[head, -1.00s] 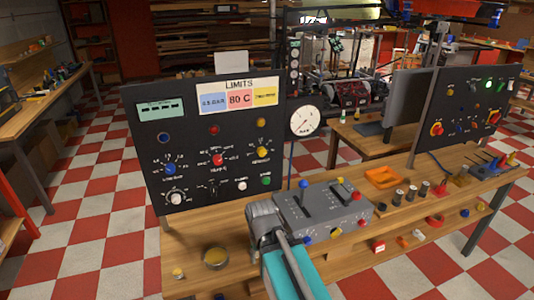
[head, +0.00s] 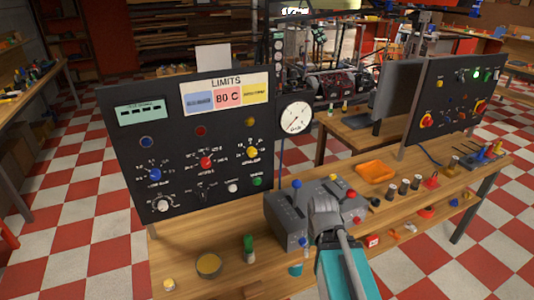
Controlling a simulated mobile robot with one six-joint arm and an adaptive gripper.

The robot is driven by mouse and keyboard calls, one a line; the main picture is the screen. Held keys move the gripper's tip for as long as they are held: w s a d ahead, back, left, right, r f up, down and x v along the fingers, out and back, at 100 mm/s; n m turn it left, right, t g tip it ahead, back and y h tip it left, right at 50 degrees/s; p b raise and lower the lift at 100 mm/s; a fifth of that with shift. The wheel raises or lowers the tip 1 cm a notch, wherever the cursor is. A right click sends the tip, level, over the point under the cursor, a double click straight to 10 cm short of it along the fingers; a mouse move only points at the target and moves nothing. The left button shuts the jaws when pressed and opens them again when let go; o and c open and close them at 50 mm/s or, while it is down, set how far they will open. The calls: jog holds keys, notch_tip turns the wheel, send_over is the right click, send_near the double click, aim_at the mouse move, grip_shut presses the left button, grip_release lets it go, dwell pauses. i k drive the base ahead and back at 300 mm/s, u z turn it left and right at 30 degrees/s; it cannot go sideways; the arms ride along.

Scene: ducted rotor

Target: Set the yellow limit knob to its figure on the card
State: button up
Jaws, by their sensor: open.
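The yellow limit knob (head: 252,152) is on the right of the black panel (head: 125,170), with a printed scale around it. Its exact pointer setting is too small to read. The LIMITS card (head: 226,94) is at the panel's top, with blue, pink and yellow fields. The pink one reads 80 C; the yellow field's figure (head: 256,92) is too blurred to read. The red knob (head: 206,162) and blue knob (head: 154,174) sit to its left. My arm reaches over the grey lever box, right of and below the panel. My gripper's fingertips are hidden behind the arm, clear of the yellow knob.
The grey lever box (head: 283,222) stands on the bench in front of the panel's right side. A round gauge (head: 295,117) stands beside the panel. A bowl (head: 208,266) and a green-topped item (head: 248,248) are at the bench front. An orange tray (head: 375,172) lies right.

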aim_at(251, 151)
jog(key=z, duration=0.4)
jog(key=k, duration=1.05)
jog(key=u, duration=1.1)
jog(key=i, duration=0.5)
jog(key=z, duration=0.05)
